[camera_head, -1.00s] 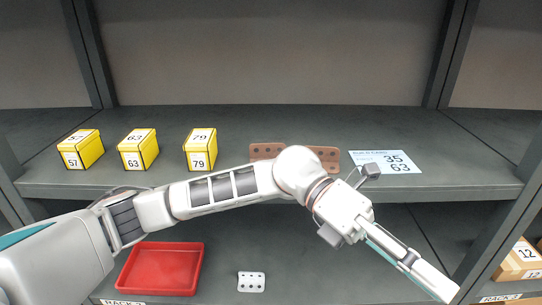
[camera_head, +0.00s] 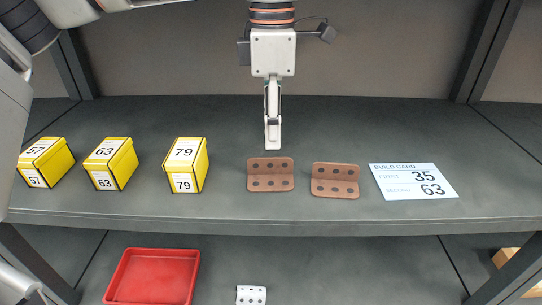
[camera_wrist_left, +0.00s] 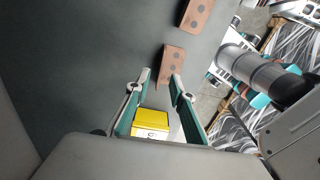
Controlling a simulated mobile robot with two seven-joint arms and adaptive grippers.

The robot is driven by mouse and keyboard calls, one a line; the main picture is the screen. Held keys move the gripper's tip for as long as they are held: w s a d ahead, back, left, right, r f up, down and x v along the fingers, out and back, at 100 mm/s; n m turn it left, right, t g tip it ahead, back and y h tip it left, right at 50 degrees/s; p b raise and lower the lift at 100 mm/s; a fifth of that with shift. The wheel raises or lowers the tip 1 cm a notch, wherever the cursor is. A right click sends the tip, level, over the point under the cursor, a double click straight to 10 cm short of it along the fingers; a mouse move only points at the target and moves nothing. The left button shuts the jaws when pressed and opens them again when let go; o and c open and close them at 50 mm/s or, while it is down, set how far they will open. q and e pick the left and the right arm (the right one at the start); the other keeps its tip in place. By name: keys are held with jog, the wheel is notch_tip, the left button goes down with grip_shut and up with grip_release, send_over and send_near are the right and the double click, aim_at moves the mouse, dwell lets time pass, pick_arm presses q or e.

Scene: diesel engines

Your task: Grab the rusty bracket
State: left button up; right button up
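Two rusty brown brackets with holes lie on the upper shelf: a left one (camera_head: 270,174) and a right one (camera_head: 335,181). My left gripper (camera_head: 272,138) points down from above, edge-on in the head view, just behind the left bracket. In the left wrist view the fingers of my left gripper (camera_wrist_left: 160,79) are spread apart with nothing held. One rusty bracket (camera_wrist_left: 172,64) shows just beyond the fingertips there, and another (camera_wrist_left: 197,14) lies farther up. My right gripper is not in view.
Yellow boxes numbered 57 (camera_head: 46,162), 63 (camera_head: 110,163) and 79 (camera_head: 186,165) stand left of the brackets. A build card (camera_head: 413,181) lies to the right. Below are a red tray (camera_head: 151,254) and a white plate with holes (camera_head: 251,294). The upper shelf's right side is clear.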

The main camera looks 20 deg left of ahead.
aim_at(270, 158)
pick_arm(q)
jog(key=shift+s+a+r, duration=0.1)
jog(key=shift+r, duration=0.05)
jog(key=shift+s+f, duration=0.1)
jog(key=shift+f, duration=1.15)
notch_tip(270, 158, down, 4)
jog(key=shift+f, duration=0.4)
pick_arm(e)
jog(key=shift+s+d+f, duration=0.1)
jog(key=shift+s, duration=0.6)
pick_arm(q)
grip_shut()
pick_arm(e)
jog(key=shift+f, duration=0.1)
